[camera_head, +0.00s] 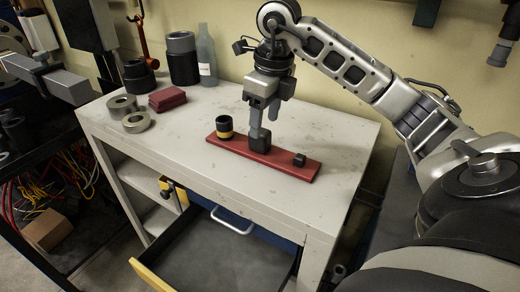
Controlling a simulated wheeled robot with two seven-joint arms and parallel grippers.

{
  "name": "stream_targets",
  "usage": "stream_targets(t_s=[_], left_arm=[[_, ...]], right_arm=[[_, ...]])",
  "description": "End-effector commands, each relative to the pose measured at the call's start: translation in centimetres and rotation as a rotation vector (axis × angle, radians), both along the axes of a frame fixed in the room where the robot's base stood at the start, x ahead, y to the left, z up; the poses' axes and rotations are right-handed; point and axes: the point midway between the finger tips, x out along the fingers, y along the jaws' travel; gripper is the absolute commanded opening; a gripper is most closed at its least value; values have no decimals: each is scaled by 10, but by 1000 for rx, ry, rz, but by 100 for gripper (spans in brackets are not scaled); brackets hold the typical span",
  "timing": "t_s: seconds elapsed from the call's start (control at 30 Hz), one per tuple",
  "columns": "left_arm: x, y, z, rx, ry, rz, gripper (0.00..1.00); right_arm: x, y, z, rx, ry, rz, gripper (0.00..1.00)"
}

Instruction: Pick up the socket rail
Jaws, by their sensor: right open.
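The socket rail is a long red bar (280,163) lying flat on the grey bench top. My right gripper (261,125) points down over the middle of the rail. Its jaws are open, with the fingertips low by the middle socket. I cannot tell if they touch it. My left gripper does not clearly show.
Dark cylinders (181,58), a grey bottle (207,58), metal rings (136,122) and red blocks (167,98) stand at the back left of the bench (190,165). An open drawer (215,255) juts out below the front edge. The bench top left of the rail is clear.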

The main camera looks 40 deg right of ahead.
Motion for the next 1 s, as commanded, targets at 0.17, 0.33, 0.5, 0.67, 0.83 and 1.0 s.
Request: stream_targets(t_s=[0.17, 0.33, 0.5, 0.67, 0.83, 1.0], left_arm=[[0, 0, 3, 2, 0, 0, 100], [1, 1, 3, 7, 0, 0, 100], [2, 3, 1, 10, 3, 0, 100], [3, 3, 1, 10, 0, 1, 100], [3, 3, 2, 10, -2, 2, 100], [4, 3, 3, 9, -4, 3, 100]], right_arm=[[3, 2, -17, 1, 5, 0, 56], [8, 4, -42, 1, 4, 0, 56], [9, 5, -52, 0, 0, 0, 56], [10, 5, -53, -1, 0, 0, 56], [10, 5, -52, 0, 0, 0, 17], [10, 4, -51, 0, -4, 0, 2]])
